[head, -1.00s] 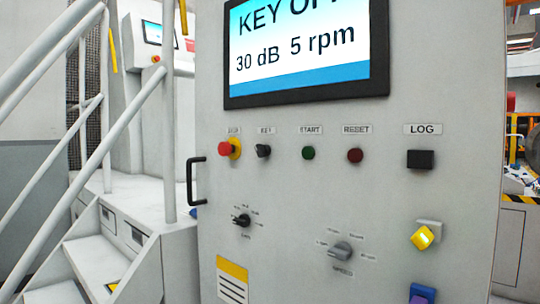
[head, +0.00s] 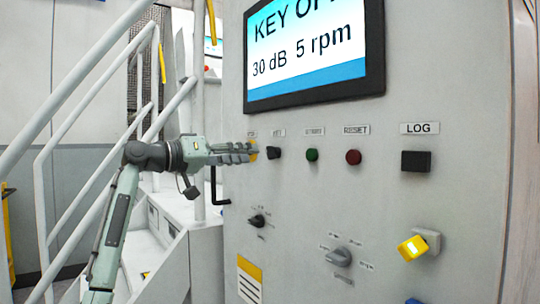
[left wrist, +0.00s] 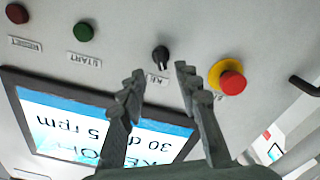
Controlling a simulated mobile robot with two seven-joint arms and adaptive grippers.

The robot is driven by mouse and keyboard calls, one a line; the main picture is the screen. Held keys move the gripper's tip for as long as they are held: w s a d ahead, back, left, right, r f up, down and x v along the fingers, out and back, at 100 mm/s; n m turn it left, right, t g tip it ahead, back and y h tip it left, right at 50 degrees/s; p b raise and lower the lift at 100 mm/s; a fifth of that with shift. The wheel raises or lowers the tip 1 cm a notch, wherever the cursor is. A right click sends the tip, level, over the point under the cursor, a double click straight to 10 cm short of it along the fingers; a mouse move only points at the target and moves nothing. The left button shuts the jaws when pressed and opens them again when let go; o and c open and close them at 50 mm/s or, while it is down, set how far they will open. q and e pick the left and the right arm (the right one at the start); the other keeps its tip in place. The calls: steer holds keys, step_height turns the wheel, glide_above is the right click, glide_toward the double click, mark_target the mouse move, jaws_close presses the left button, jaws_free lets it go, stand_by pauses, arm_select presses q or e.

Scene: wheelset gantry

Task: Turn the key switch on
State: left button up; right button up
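The key switch (head: 274,153) is a small black knob on the grey panel, under a small label. It also shows in the left wrist view (left wrist: 161,55), where the picture is upside down. My left gripper (head: 250,152) is left of the key switch in the head view and covers most of the emergency stop. In the left wrist view its two fingers (left wrist: 160,74) are spread with nothing between them, and the key switch appears just beyond the gap, apart from them. The screen (head: 312,55) reads "KEY OF", with its end cut off, and "30 dB 5 rpm". My right gripper is not in view.
The red emergency stop (left wrist: 232,83) on its yellow base is beside the key switch. The green START button (head: 312,155), red RESET button (head: 353,157) and a black handle (head: 216,187) are nearby. Stair railings (head: 95,100) stand at left. Lower knobs (head: 340,257) protrude.

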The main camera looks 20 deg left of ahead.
mark_target(267, 154)
arm_select(q)
steer(key=x, duration=0.5)
steer(key=shift+w+d+p, duration=0.15)
steer(key=shift+p, duration=0.25)
steer(key=shift+w+d+f, duration=0.1)
steer(key=shift+w+d, duration=0.3)
steer(key=shift+w, duration=0.15)
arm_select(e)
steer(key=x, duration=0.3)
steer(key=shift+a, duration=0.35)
arm_select(q)
steer(key=shift+c, duration=0.7)
jaws_close()
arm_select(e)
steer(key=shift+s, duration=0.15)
